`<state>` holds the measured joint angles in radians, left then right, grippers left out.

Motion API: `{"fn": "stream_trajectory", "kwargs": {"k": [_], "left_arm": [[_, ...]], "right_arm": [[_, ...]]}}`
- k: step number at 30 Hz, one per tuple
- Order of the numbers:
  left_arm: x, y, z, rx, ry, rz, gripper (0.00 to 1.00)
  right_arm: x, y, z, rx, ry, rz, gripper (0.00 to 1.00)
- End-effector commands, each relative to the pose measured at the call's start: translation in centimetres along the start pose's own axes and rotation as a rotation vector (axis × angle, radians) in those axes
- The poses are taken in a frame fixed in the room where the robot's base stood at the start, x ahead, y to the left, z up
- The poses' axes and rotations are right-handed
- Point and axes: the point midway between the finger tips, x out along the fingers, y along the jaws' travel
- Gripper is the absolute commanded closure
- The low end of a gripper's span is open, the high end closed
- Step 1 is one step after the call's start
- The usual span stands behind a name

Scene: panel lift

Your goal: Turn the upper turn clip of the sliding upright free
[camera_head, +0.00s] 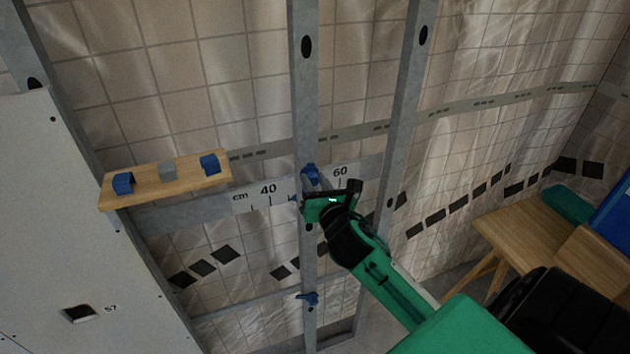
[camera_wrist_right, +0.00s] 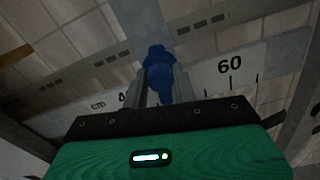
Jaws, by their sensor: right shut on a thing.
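The sliding upright (camera_head: 304,100) is a grey metal stud with dark oval holes, standing in front of the cm scale rail (camera_head: 255,196) between the 40 and 60 marks. Its blue upper turn clip (camera_head: 311,172) sits at the scale rail. My right gripper (camera_head: 314,190) is at this clip; in the right wrist view its fingers are shut on the blue clip (camera_wrist_right: 158,75), whose upper part shows above the fingers. A blue lower turn clip (camera_head: 308,298) is on the same upright near the lower rail. My left gripper is not in view.
Another metal upright (camera_head: 402,110) stands to the right. A wooden table (camera_head: 520,235) stands at right.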

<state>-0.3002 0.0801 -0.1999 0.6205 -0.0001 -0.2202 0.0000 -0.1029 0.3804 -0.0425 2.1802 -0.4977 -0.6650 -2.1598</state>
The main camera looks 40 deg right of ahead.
Motion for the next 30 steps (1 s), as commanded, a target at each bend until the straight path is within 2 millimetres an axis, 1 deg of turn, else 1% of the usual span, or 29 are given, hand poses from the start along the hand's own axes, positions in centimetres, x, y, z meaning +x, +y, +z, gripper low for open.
{"fn": "stream_trajectory", "kwargs": {"k": [3,12,30], "left_arm": [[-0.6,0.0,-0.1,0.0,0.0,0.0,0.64],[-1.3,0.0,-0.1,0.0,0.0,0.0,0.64],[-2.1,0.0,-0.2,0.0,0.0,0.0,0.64]], "right_arm": [[0.0,0.0,0.1,0.102,0.002,-0.001,0.95],[0.0,-0.1,0.1,0.389,0.0,-0.001,0.95],[0.0,-0.2,-0.1,0.961,0.0,-0.002,0.95]]}}
